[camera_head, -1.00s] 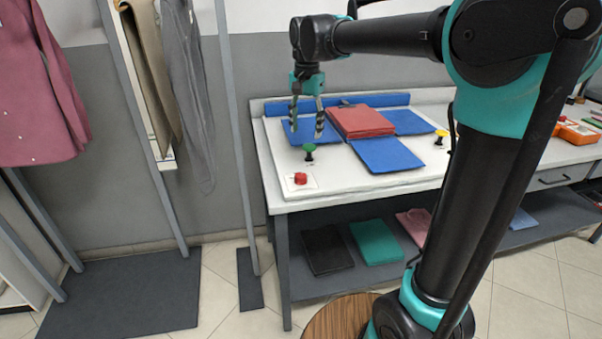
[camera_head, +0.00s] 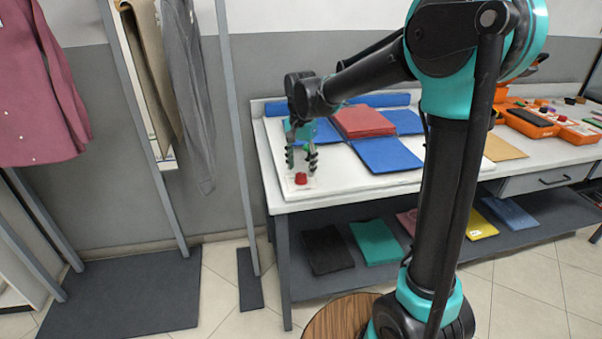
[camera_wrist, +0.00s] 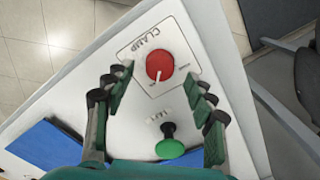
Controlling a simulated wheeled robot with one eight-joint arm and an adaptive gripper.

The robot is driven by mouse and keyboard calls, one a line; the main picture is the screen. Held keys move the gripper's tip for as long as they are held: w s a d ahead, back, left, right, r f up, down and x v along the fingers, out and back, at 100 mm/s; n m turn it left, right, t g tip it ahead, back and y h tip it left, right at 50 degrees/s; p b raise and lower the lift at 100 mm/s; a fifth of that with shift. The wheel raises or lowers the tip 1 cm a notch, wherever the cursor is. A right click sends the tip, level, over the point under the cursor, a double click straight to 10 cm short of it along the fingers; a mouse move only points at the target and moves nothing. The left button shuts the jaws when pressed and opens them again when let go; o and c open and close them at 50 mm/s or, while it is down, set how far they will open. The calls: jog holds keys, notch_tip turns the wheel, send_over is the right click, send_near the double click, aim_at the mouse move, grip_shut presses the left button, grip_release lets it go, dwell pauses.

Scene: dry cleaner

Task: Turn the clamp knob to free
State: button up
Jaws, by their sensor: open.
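The red clamp knob (camera_head: 300,178) sits on a white plate near the front left corner of the white table (camera_head: 335,184). In the wrist view, the knob (camera_wrist: 160,65) has a white pointer line toward the plate's lower edge, and the plate is lettered CLAMP; the small position marks are too blurred to read. My gripper (camera_head: 301,168) points down just above and behind the knob. Its fingers are apart and empty; in the wrist view the knob lies ahead of and between the fingertips (camera_wrist: 160,82). I cannot tell any contact.
A green knob on a dark stem (camera_wrist: 169,142) stands beside the clamp plate, between the fingers in the wrist view. Blue flaps (camera_head: 385,155) and a folded red cloth (camera_head: 362,122) lie behind. Hanging garments (camera_head: 185,95) and a thin post (camera_head: 236,140) stand left of the table.

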aim_at(301, 178)
jog(key=shift+f, duration=1.45)
jog(key=c, duration=1.2)
jog(key=shift+o, duration=0.2)
